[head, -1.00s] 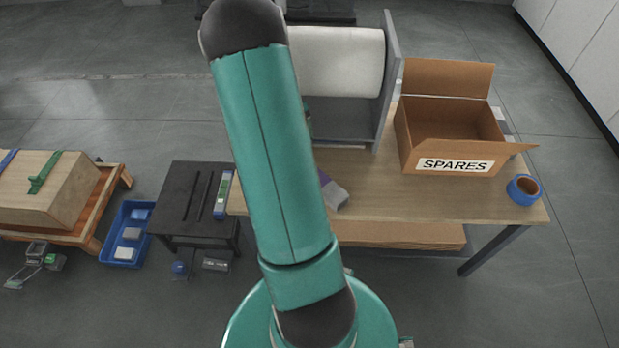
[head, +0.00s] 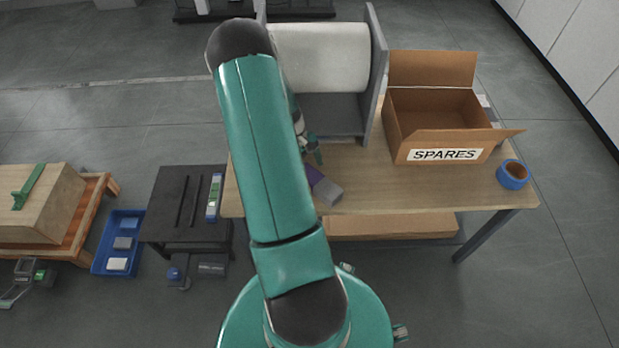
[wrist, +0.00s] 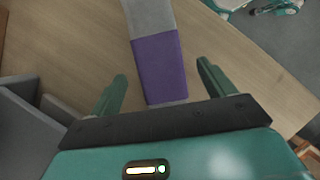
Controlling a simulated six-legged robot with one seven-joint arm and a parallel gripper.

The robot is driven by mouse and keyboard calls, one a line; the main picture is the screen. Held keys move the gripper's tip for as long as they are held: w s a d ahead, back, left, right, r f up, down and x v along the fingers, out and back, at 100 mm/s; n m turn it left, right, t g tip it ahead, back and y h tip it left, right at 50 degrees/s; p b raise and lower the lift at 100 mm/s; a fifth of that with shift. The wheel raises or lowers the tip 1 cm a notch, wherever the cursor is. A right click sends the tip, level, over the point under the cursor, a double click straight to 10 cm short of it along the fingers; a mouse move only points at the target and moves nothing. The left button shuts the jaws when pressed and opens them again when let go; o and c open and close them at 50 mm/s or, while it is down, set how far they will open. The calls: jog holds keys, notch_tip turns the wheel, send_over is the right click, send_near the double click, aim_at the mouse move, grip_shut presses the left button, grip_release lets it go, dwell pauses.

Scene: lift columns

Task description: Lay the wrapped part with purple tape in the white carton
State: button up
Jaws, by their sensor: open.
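The wrapped part (head: 328,190) is a grey block with a purple tape band, lying on the wooden table, partly behind my arm in the head view. In the wrist view the wrapped part (wrist: 158,62) runs between my open fingers, purple band nearest the palm. My gripper (wrist: 162,76) is open with one finger on each side and a gap to each; I cannot tell its height above the table. In the head view my gripper (head: 314,157) shows just beyond the part, partly hidden by my arm. No white carton is visible; the open carton (head: 441,128) is brown and labelled SPARES.
A grey panelled stand with a white roll (head: 330,57) stands behind the part. A blue tape roll (head: 513,175) sits at the table's right end. A black side table (head: 185,205) and blue bin (head: 120,242) are left. Bare tabletop lies between part and carton.

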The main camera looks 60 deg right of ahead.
aim_at(310, 173)
jog(key=x, duration=0.4)
jog(key=shift+s+a+f, duration=0.1)
jog(key=shift+s+f, duration=0.1)
jog(key=shift+f, duration=0.05)
jog(key=shift+r, duration=0.1)
jog(key=c, duration=1.6)
